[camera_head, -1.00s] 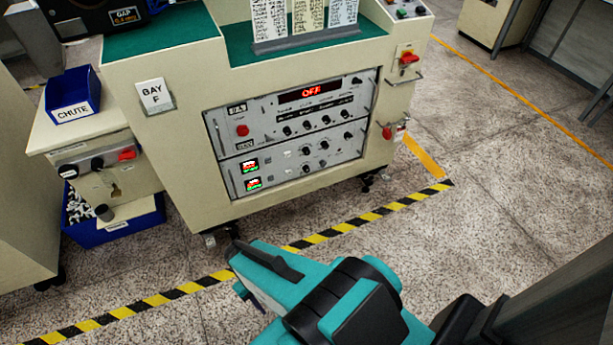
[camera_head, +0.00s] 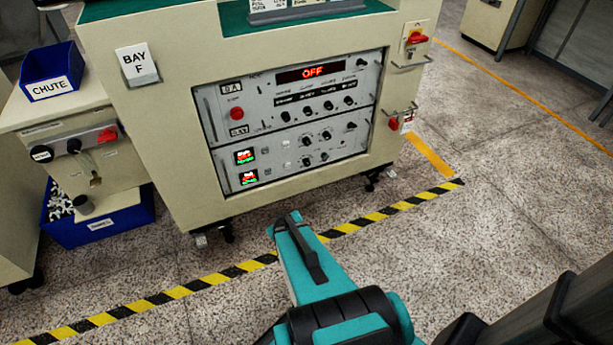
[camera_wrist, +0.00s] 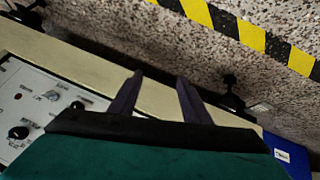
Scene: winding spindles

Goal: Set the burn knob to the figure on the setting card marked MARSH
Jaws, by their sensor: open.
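The cabinet's instrument panel (camera_head: 295,125) carries a red display reading OFF (camera_head: 313,72) and several black knobs. Their labels are too small to read, so I cannot tell which is the burn knob. Only the bottoms of the setting cards (camera_head: 290,4) show at the top edge, and no MARSH mark is readable. In the wrist view, my gripper (camera_wrist: 160,84) is open and empty, its two dark fingers apart across the cabinet's pale lower edge. Part of the panel (camera_wrist: 42,115) with a black knob (camera_wrist: 18,132) lies to their left. The fingers touch no knob.
A blue CHUTE tray (camera_head: 52,75) sits on the side unit at left, above a blue bin (camera_head: 125,222) of metal parts. A red switch (camera_head: 416,38) and handles project from the cabinet's right side.

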